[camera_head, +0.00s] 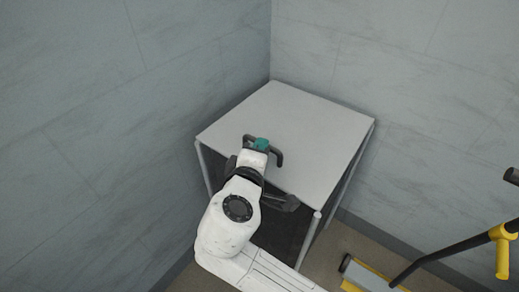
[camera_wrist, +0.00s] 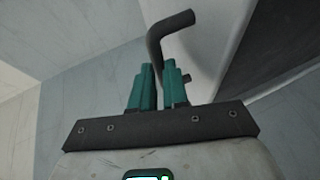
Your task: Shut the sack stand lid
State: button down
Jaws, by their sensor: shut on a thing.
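The sack stand lid (camera_head: 300,130) is a flat grey panel across the top of the stand. It looks level, close to the tops of the stand's posts (camera_head: 308,240); I cannot tell whether a small gap is left. A dark bent handle (camera_head: 279,158) is at the lid's front edge. It also shows in the wrist view (camera_wrist: 156,42), rising past the teal fingertips. My gripper (camera_head: 261,144) is at this handle with its fingers (camera_wrist: 159,72) close together, shut on it. My arm hides part of the stand's front.
Grey walls (camera_head: 190,70) stand close behind and to the left of the stand. A dark pole with a yellow grip (camera_head: 502,248) and a yellow-edged flat base (camera_head: 372,277) is at the lower right. A strip of floor (camera_head: 335,250) shows between it and the stand.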

jog(key=shift+s+f, duration=0.15)
jog(key=shift+f, duration=0.6)
jog(key=c, duration=1.1)
grip_release()
jog(key=v, duration=0.3)
jog(key=p+v, duration=0.1)
jog(key=v, duration=0.3)
jog(key=p+v, duration=0.1)
jog(key=v, duration=0.2)
jog(key=shift+s+a+r, duration=0.1)
jog(key=shift+s+r, duration=0.2)
jog(key=shift+r, duration=0.1)
